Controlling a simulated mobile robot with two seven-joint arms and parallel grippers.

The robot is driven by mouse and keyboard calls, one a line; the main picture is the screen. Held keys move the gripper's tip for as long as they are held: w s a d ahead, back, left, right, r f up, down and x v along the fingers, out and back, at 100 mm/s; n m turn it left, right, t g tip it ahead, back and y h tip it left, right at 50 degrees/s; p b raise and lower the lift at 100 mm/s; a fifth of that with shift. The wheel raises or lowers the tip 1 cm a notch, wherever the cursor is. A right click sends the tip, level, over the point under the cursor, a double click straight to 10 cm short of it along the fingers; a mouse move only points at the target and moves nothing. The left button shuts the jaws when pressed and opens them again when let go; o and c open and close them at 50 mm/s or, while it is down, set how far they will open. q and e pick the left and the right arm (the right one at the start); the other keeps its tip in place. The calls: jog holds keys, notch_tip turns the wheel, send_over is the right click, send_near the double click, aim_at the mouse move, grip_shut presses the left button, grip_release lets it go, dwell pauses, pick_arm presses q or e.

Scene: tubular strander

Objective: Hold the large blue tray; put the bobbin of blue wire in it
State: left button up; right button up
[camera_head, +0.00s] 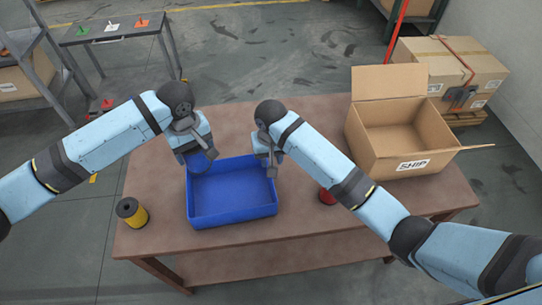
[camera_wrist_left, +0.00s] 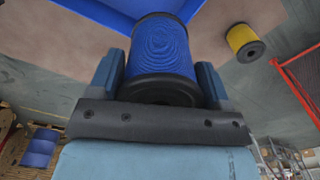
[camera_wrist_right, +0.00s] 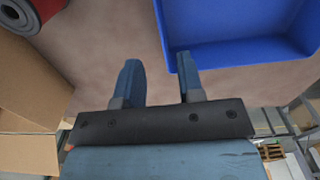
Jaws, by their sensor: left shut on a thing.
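The large blue tray (camera_head: 236,215) lies empty on the brown table, and its edge also shows in the right wrist view (camera_wrist_right: 235,35). My left gripper (camera_head: 194,153) is shut on the bobbin of blue wire (camera_wrist_left: 160,48), holding it by the tray's back left corner. In the head view the bobbin (camera_head: 201,162) is partly hidden by the gripper and blends with the tray. My right gripper (camera_wrist_right: 160,78) is open at the tray's back right corner. A gap shows between its fingers; one finger overlaps the tray in the picture. I cannot tell whether it touches.
A yellow bobbin (camera_head: 132,212) stands on the table (camera_head: 310,235) left of the tray. A red bobbin (camera_head: 327,196) is partly hidden behind my right arm. An open cardboard box (camera_head: 400,140) marked SHIP stands at the right. A side table (camera_head: 112,31) is at the back left.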

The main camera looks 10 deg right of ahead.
notch_tip(320, 180, down, 12)
jog(key=shift+r, duration=0.2)
dwell(0.4)
grip_shut()
pick_arm(q)
send_over(212, 198)
notch_tip(212, 198, down, 10)
jog(key=shift+r, duration=0.2)
dwell(1.0)
dwell(1.5)
jog(key=shift+f, duration=4.65)
